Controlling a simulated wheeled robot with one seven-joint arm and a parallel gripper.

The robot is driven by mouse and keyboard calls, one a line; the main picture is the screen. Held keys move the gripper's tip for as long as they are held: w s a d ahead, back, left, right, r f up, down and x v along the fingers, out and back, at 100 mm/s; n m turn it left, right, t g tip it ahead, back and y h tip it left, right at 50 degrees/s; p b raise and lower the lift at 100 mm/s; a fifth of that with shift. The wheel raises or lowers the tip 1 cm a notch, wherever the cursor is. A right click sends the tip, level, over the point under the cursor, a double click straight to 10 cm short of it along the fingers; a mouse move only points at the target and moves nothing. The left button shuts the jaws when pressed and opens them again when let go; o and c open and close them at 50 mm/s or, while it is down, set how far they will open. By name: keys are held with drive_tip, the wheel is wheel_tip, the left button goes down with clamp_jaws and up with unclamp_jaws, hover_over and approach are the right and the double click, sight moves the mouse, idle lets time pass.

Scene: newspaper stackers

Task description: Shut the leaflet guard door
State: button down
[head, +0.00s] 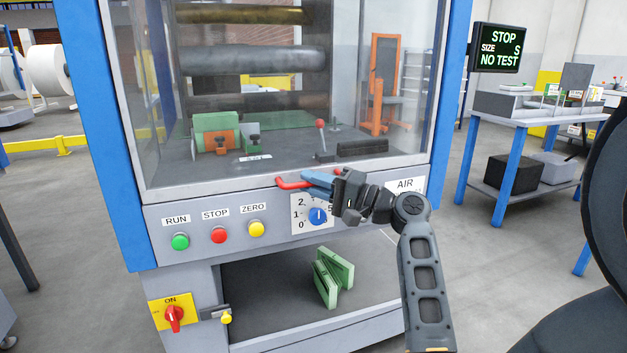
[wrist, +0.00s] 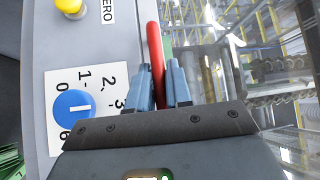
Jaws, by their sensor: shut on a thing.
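The leaflet guard door (head: 225,186) is a clear pane in a grey frame across the front of the machine. Its lower edge sits just above the control panel, and I cannot tell whether a small gap is left. A red handle (head: 290,184) stands out at the door's lower edge. My gripper (head: 318,181) is shut on this handle, with blue fingers on either side of it. In the wrist view the red handle (wrist: 156,48) runs up between the two fingers of my gripper (wrist: 162,85). The fingers hide part of the handle in the head view.
Below the door are green RUN (head: 180,241), red STOP (head: 219,235) and yellow ZERO (head: 256,228) buttons and a blue dial (head: 318,215). Green blocks (head: 333,278) lie in the lower recess. A display (head: 499,48) reads STOP, SIZE S, NO TEST. A side table (head: 540,121) stands right.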

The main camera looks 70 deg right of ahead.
drive_tip(key=shift+f, duration=0.45)
drive_tip(key=c, duration=1.2)
unclamp_jaws()
drive_tip(key=shift+o, duration=0.2)
drive_tip(key=shift+r, duration=0.1)
drive_tip(key=shift+s, duration=0.1)
drive_tip(key=shift+s, duration=0.3)
drive_tip(key=s+f+p, duration=0.1)
drive_tip(key=s, duration=0.6)
drive_tip(key=shift+a, duration=0.25)
